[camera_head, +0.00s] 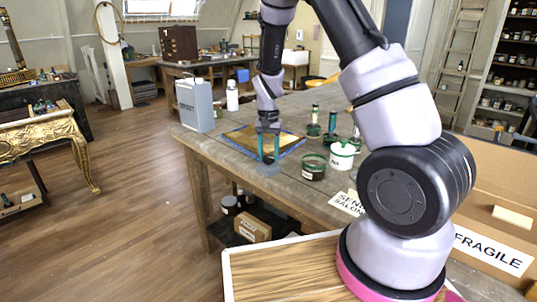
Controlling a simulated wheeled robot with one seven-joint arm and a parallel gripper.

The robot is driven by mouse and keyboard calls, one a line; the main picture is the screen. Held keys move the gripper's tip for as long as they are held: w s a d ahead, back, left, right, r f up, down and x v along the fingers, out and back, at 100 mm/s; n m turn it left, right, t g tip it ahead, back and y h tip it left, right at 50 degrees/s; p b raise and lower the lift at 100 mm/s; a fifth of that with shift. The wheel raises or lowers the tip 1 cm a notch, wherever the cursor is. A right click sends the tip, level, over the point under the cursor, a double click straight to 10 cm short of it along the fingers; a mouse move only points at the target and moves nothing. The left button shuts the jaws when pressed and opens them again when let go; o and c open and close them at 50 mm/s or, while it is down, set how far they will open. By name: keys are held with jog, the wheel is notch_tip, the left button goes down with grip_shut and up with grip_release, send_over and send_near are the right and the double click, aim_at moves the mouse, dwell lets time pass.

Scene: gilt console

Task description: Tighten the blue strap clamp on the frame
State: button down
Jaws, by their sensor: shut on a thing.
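The frame (290,139) lies flat on the wooden workbench, with a gold-brown surface. The blue strap clamp (238,148) runs around its outer edge. My gripper (268,160) points down at the frame's near side, with its two teal fingers straddling a small grey-blue part there. It is shut on this part, which seems to belong to the strap clamp. The fingers and the small size of the view hide the exact grip and how tight the strap is.
A grey can (194,106) and a white bottle (232,97) stand behind the frame at left. A dark jar (313,168), a white pot (342,156) and green-topped bottles stand close at right. A cardboard box (500,190) marked FRAGILE is at far right.

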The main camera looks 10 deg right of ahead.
aim_at(269, 157)
jog(key=shift+m, duration=0.6)
jog(key=shift+c, duration=1.5)
grip_release()
jog(key=shift+r, duration=0.15)
notch_tip(269, 157, up, 11)
jog(key=shift+f, duration=0.2)
